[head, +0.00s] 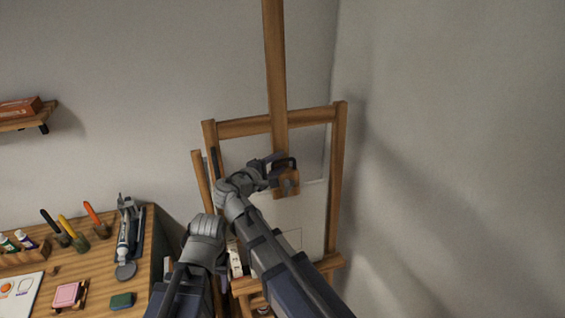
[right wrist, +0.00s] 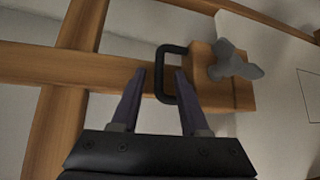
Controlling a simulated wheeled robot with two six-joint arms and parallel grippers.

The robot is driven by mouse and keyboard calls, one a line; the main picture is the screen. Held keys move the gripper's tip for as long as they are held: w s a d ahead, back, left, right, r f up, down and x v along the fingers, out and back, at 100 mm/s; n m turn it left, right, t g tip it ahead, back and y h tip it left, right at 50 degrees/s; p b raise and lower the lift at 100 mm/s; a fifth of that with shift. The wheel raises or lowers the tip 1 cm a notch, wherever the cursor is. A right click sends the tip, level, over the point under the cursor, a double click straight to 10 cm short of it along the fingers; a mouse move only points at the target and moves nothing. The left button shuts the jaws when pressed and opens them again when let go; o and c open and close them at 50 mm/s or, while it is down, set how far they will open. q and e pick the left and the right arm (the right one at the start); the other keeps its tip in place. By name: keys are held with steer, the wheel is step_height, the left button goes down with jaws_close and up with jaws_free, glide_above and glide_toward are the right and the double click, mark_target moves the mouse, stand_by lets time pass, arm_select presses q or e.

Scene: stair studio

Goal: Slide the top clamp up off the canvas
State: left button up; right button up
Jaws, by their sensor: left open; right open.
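The top clamp (head: 291,186) is a wooden block on the easel's mast (head: 277,70), with a black loop handle and a grey wing knob. Its lower part overlaps the top edge of the white canvas (head: 308,215). In the right wrist view, the clamp block (right wrist: 236,94) is right of centre, with the canvas (right wrist: 278,65) beyond it. My right gripper (right wrist: 160,76) is open, with one bar of the black handle (right wrist: 161,58) between its fingertips. It is apart from the wing knob (right wrist: 236,62). My left arm is low in the head view; its gripper does not show.
A wooden table (head: 88,262) at left holds brushes, paint tubes and a pink block (head: 67,295). A shelf (head: 30,120) hangs on the left wall. The easel's crossbar (head: 240,128) runs behind the mast. The mast above the clamp looks clear.

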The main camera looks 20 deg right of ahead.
steer(key=shift+s+a+r, duration=0.1)
steer(key=shift+a, duration=0.1)
steer(key=shift+c, duration=0.6)
steer(key=shift+d, duration=0.15)
steer(key=c, duration=0.3)
jaws_close()
